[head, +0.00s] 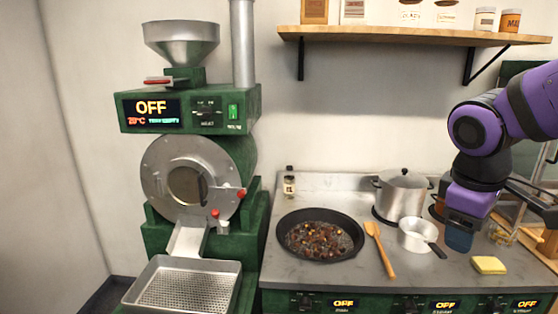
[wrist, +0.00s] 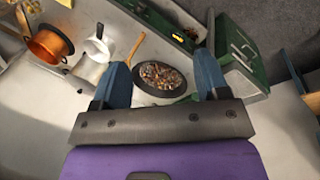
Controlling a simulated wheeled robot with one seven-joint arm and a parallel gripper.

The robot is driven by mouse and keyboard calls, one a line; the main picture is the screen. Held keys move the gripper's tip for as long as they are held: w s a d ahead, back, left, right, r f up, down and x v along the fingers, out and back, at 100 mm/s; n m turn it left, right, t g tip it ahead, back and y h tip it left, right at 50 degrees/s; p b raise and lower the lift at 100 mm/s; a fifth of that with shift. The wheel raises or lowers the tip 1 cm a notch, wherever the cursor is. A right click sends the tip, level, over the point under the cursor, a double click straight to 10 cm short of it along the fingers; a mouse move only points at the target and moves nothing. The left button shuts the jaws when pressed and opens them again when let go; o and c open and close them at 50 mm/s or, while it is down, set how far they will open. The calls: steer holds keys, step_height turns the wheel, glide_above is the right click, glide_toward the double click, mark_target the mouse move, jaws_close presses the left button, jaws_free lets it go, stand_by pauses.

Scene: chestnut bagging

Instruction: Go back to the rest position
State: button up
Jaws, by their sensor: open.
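My gripper (head: 459,238) hangs over the right part of the stove, at the end of my purple and black arm. In the wrist view its two blue fingers (wrist: 160,85) are spread apart with nothing between them in their grip. A black pan (head: 283,244) with chestnuts (head: 318,239) stands on the stove, left of my gripper. The pan also shows in the wrist view (wrist: 140,84), beyond the fingers and apart from them.
A wooden spoon (head: 380,250), a small white saucepan (head: 415,236), a steel pot (head: 402,196) and a yellow sponge (head: 488,265) are near my gripper. A green roaster (head: 200,165) reading OFF, with a perforated tray (head: 150,303), stands left. A wooden shelf (head: 400,36) hangs above.

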steer(key=s+r+m+t+y, duration=0.2)
steer(key=s+r+m+t, duration=0.1)
steer(key=s+r+m, duration=0.2)
steer(key=shift+s+r+m, duration=0.4)
steer(key=shift+s+m, duration=0.9)
steer(key=shift+s, duration=0.55)
